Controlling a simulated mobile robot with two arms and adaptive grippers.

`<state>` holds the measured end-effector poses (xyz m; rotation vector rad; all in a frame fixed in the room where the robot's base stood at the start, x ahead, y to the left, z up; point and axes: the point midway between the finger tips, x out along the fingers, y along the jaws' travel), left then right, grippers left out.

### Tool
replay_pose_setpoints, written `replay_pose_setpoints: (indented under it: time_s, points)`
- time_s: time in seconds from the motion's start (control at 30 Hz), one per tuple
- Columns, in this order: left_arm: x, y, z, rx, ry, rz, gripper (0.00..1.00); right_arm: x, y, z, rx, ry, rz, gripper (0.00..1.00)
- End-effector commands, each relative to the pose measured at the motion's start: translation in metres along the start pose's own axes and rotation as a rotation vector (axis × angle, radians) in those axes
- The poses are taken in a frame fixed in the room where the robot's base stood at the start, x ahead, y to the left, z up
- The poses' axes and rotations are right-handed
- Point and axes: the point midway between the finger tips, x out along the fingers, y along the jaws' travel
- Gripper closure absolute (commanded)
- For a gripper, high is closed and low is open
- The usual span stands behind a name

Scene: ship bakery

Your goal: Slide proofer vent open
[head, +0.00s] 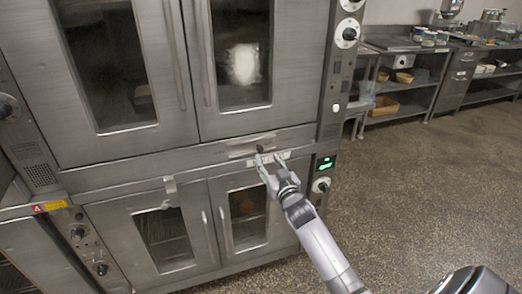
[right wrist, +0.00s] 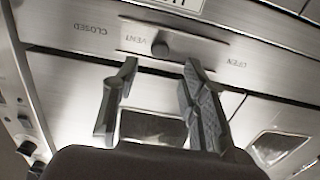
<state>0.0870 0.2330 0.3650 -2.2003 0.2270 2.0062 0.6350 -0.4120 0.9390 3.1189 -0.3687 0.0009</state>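The proofer vent (head: 240,151) is a slim metal plate on the band between the upper and lower doors. It also shows in the right wrist view (right wrist: 200,50), between the upside-down words CLOSED at left and OPEN at right. Its dark knob (right wrist: 160,48) sits left of the plate's middle there, toward CLOSED. My right gripper (head: 270,160) is open just in front of the vent. In the right wrist view its two fingertips (right wrist: 160,66) are either side of the knob's position and hold nothing; contact cannot be told. My left gripper is not in view.
Upper glass doors (head: 160,70) and lower glass doors (head: 215,215) are closed. A control panel with a lit green display (head: 326,163) is right of the vent. Open speckled floor (head: 420,190) lies at right, with steel shelving (head: 415,95) behind.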

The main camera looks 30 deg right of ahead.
Motion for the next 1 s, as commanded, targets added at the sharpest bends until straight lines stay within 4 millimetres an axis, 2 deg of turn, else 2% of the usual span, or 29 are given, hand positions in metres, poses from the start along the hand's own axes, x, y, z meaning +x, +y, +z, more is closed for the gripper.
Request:
replay_pose_setpoints:
  time_s: [0.03,0.2,0.4,0.83,1.0]
  points:
    - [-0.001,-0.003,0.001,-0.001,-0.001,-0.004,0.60,0.011,0.001,-0.002,0.000,0.001,0.001,0.60]
    - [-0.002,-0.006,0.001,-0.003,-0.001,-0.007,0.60,0.041,0.001,-0.001,0.001,0.000,0.001,0.60]
    - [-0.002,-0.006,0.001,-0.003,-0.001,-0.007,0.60,0.062,0.001,0.000,0.000,-0.001,0.001,0.60]
    - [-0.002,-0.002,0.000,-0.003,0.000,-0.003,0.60,0.070,0.000,0.000,0.000,-0.001,0.000,0.60]
    - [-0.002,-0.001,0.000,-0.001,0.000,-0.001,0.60,0.070,0.000,0.000,0.000,-0.001,0.000,0.71]
